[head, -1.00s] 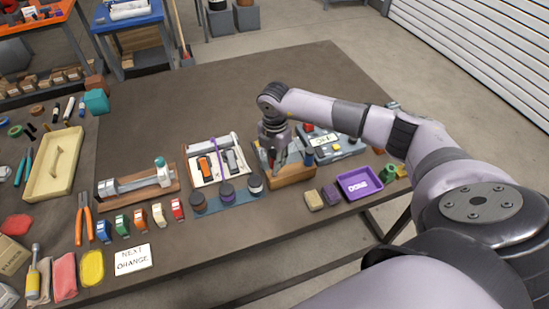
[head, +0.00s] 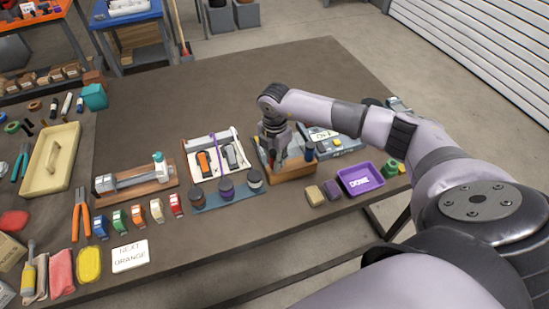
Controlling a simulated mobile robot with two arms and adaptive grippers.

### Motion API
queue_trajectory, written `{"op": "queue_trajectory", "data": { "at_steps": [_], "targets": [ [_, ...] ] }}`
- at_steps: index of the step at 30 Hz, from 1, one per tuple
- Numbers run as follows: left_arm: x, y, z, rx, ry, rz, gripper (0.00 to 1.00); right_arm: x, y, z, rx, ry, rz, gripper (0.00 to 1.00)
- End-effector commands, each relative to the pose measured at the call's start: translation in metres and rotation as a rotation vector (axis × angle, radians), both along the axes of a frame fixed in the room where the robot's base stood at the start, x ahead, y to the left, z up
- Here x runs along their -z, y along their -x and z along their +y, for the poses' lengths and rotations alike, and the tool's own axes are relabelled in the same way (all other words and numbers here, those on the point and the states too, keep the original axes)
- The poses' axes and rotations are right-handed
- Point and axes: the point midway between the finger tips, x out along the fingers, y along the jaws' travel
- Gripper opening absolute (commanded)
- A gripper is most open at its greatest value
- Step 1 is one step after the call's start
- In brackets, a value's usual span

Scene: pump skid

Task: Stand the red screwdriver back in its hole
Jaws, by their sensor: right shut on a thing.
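The wooden tool block (head: 290,172) stands on the table right of the middle, with a dark blue-handled tool (head: 309,151) upright at its right end. My right gripper (head: 280,157) points down over the block's left part. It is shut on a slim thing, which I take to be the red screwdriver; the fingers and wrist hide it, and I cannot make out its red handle. Whether its tip is in a hole or above it cannot be seen. My left gripper is not in view.
Close left of the block are a white tray (head: 188,152) and a blue rack of jars (head: 203,207). A grey box (head: 345,149) stands to the right, behind the purple tray (head: 345,190). The table's back middle is clear.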

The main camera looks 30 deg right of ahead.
Motion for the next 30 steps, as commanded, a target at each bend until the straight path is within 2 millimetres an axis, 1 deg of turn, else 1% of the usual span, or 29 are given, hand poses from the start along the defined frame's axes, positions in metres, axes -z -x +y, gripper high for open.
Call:
{"op": "queue_trajectory", "data": {
  "at_steps": [2,6,7,17,26,30],
  "targets": [
    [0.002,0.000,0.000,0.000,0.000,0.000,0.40,0.003,0.000,0.000,0.000,0.000,0.000,0.00],
    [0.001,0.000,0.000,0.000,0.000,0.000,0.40,0.002,0.000,0.000,0.000,0.000,0.000,0.00],
    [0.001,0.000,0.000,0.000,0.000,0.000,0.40,0.002,0.000,0.000,0.000,0.000,0.000,0.22],
    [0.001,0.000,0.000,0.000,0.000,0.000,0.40,0.002,0.000,0.000,0.000,0.000,0.000,0.44],
    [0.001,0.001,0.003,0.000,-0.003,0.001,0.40,0.001,0.000,0.000,0.000,0.000,0.001,0.45],
    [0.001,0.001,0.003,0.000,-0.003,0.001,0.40,-0.009,-0.001,0.000,0.000,0.000,-0.001,0.45]
  ]
}}
